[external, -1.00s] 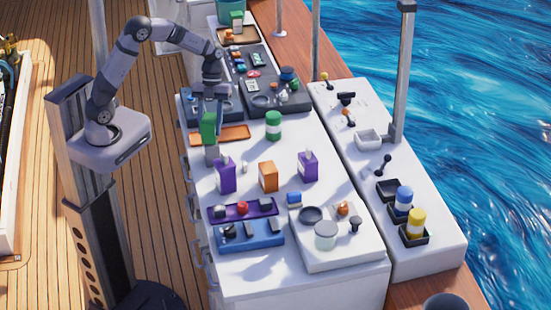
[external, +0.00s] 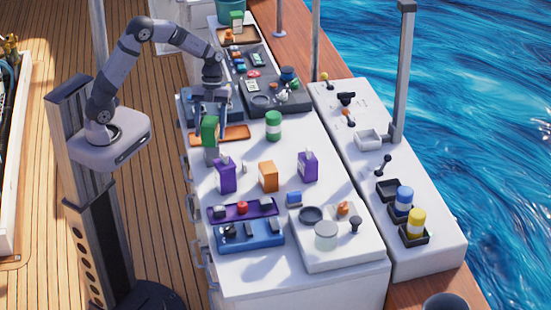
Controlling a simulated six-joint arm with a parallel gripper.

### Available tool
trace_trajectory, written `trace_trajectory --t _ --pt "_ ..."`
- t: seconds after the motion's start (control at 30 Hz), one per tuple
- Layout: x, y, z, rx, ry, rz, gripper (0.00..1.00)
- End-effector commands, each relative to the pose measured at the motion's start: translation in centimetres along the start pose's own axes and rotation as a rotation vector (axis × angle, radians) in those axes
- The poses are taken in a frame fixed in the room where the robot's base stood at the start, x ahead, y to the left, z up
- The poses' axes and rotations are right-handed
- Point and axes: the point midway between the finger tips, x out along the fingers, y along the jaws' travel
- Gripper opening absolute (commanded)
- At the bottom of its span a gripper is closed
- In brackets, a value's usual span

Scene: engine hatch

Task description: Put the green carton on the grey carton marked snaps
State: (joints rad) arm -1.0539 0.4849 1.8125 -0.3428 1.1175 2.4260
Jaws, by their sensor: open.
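The green carton (external: 209,131) is upright at the left side of the white hatch top. It appears to rest on the grey carton (external: 211,154), whose lower part shows right beneath it. The marking on the grey carton is too small to read. My gripper (external: 211,120) points down over the green carton. Its fingers are open, one on each side of the carton's upper part; whether either finger touches it I cannot tell.
Purple cartons (external: 225,175) (external: 308,166) and an orange carton (external: 268,177) stand nearby. A green-and-white can (external: 273,126) stands to the right, and an orange tray (external: 234,134) lies behind. The white top between them is clear.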

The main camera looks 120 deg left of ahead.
Motion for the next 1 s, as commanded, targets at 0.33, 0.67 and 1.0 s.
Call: trace_trajectory --t 0.33,0.67,1.0 --pt "-3.4 -0.1 0.1 0.000 -0.003 -0.005 0.58" --pt "-9.4 -0.1 0.1 0.000 -0.003 -0.004 0.58" --pt "-12.1 0.0 -0.1 -0.001 0.000 0.000 0.58"
